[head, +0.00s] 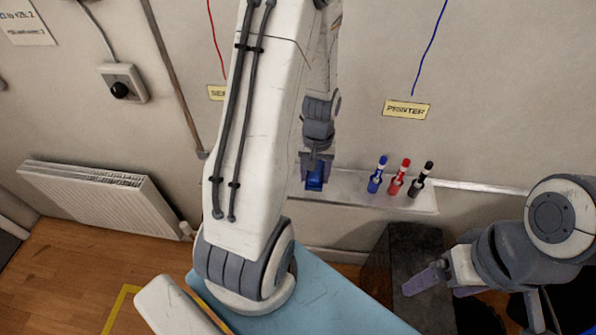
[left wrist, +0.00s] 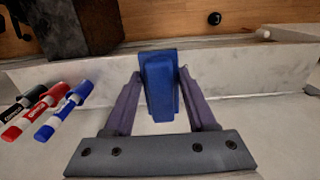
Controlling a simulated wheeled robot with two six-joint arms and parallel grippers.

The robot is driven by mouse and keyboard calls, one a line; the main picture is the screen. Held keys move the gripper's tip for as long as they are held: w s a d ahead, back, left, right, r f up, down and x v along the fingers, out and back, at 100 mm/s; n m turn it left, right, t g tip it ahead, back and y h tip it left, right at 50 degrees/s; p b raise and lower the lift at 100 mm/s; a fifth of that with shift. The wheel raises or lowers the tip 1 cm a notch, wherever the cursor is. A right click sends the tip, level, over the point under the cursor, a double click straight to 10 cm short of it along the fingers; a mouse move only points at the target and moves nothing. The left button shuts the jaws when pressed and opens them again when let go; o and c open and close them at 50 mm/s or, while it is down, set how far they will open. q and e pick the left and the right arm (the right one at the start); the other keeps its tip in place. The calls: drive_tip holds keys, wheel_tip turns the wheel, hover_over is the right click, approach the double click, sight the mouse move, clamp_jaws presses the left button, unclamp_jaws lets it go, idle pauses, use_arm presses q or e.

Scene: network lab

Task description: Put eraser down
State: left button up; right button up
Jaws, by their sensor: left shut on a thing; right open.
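The blue eraser (head: 315,175) is held between the fingers of my left gripper (head: 316,164), over the pale ledge (head: 345,193) on the wall. In the left wrist view the eraser (left wrist: 160,88) sits upright in the picture between the two purple fingers (left wrist: 158,100). Behind it is the ledge's front lip (left wrist: 230,80). I cannot tell whether the eraser touches the ledge. My right gripper (head: 440,286) is open and empty at the lower right, below the ledge and away from the eraser.
A dark box (head: 405,250) is below. A radiator (head: 100,198) is at left. The ledge between eraser and blue marker is clear.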

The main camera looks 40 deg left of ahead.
use_arm(q)
drive_tip(key=a+f, duration=0.1)
drive_tip(key=a, duration=0.1)
drive_tip(key=a+f+p, duration=0.1)
drive_tip(key=a+f, duration=0.1)
drive_tip(key=a+f+p, duration=0.1)
drive_tip(key=a, duration=0.2)
drive_tip(key=shift+w+a+f, duration=0.1)
drive_tip(key=shift+w+f, duration=0.05)
drive_tip(key=shift+w, duration=0.2)
wheel_tip(320, 180, down, 3)
drive_tip(key=shift+f+p, duration=0.2)
drive_tip(key=shift+p, duration=0.4)
drive_tip(key=shift+f, duration=0.4)
drive_tip(key=shift+f, duration=0.25)
drive_tip(key=o, duration=1.4)
drive_tip(key=shift+r, duration=0.1)
drive_tip(key=shift+c, duration=0.2)
drive_tip(key=shift+r, duration=0.1)
